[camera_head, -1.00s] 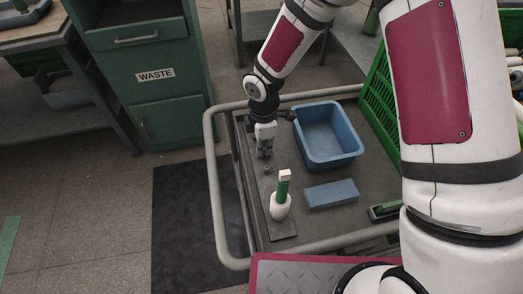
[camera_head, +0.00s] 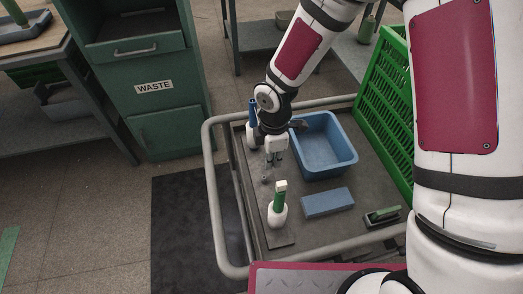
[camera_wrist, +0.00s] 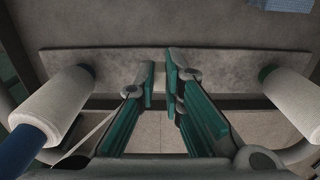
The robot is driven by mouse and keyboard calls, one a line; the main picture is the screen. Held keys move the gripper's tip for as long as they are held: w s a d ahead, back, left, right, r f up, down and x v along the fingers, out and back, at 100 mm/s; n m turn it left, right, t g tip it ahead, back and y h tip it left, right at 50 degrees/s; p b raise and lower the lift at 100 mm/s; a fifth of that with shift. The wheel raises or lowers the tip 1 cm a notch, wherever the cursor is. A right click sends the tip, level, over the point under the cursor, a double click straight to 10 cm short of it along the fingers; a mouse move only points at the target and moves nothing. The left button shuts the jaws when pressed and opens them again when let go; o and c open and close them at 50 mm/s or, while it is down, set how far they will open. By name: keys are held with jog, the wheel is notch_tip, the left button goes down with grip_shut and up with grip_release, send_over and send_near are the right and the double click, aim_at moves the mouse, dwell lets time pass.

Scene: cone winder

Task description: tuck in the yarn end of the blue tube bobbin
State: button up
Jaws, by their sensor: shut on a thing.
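The blue tube bobbin, white yarn on a blue tube, stands behind and left of my gripper in the head view (camera_head: 251,133). In the wrist view it lies at the left (camera_wrist: 62,103), its blue tube toward the lower left. My gripper (camera_head: 275,160) points down above the board between the two bobbins. In the wrist view its green fingers (camera_wrist: 160,82) are close together. The yarn end (camera_wrist: 92,133), a thin pale strand, runs from the lower left up to the left finger; its tip is too small to make out.
A green tube bobbin (camera_head: 277,214) stands on the front of the dark board (camera_head: 283,240). A green crate (camera_head: 388,115) and the cart rail (camera_head: 213,195) border the space.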

jog(key=s+d, duration=0.5)
jog(key=s+d+r, duration=0.1)
jog(key=s+d, duration=0.1)
jog(key=d, duration=0.1)
jog(key=shift+s+r+p, duration=0.1)
jog(key=shift+s+p, duration=0.25)
notch_tip(320, 180, up, 3)
jog(key=p, duration=0.3)
jog(key=shift+s+d, duration=0.1)
